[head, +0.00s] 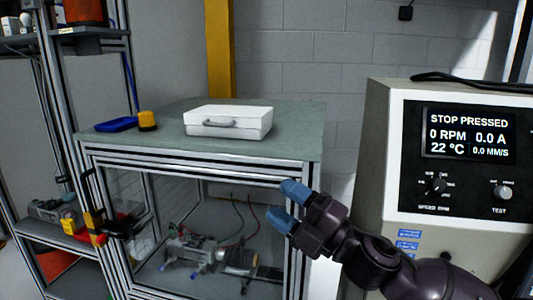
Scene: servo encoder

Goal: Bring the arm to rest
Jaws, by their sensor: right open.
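My right gripper (287,207) has blue fingertips and a dark purple-grey arm. It comes in from the lower right and hangs in front of the right front edge of the bench enclosure. Its two fingers stand apart with nothing seen between them. My left gripper is not in view. A grey control box (373,150) stands at the right. Its screen (468,135) reads STOP PRESSED, 0 RPM, 0.0 A, 22 °C and 0.0 MM/S. Below it are a speed knob (437,186) and a test knob (502,192).
A framed enclosure (200,167) with clear panels holds a motor rig (205,252). On its grey-green top (290,117) are a white case (228,122), a blue tray (117,124) and a yellow-black object (147,120). Shelving (58,120) stands at left.

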